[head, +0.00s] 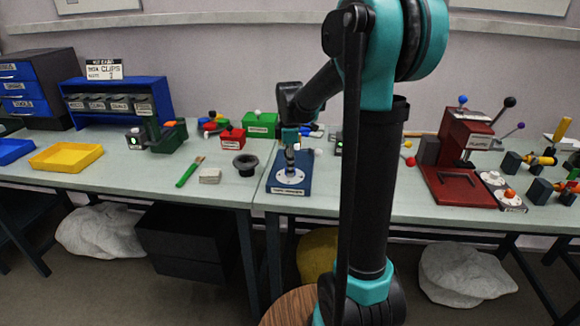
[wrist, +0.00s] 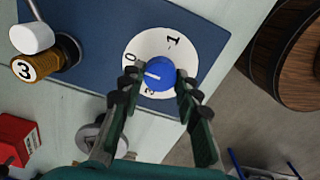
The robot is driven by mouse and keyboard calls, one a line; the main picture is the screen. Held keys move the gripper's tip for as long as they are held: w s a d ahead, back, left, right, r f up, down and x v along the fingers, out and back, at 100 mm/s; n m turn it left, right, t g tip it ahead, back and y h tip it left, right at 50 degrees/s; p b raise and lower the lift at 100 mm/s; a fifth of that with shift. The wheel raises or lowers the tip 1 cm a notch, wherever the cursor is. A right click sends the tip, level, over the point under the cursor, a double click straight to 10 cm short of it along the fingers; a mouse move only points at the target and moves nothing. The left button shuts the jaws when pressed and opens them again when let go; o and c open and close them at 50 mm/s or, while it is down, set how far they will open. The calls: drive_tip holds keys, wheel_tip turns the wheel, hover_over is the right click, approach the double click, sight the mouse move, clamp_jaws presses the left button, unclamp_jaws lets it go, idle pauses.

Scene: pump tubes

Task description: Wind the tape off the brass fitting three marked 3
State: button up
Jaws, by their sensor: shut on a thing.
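A brass fitting (wrist: 48,61) with a black-and-white end marked 3 stands at the upper left of the wrist view. A white rounded cap (wrist: 32,38) sits beside it. I cannot make out any tape on the fitting. My gripper (wrist: 154,77) is shut on a round blue knob (wrist: 158,72) with a white pointer line. The knob sits at the middle of a white dial (wrist: 185,60) with printed numbers, on a blue plate (wrist: 95,25). In the head view my gripper (head: 290,168) is low over the blue plate (head: 304,187) at the table's front edge.
A black funnel-like part (head: 245,164), a pale block (head: 210,176) and a green-handled brush (head: 190,171) lie left of the plate. Red (head: 232,138) and green (head: 262,124) boxes stand behind. A red press (head: 462,160) stands at right. My arm hides part of the table.

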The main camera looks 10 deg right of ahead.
drive_tip(key=o, duration=1.2)
drive_tip(key=shift+c, duration=0.2)
wheel_tip(320, 180, up, 12)
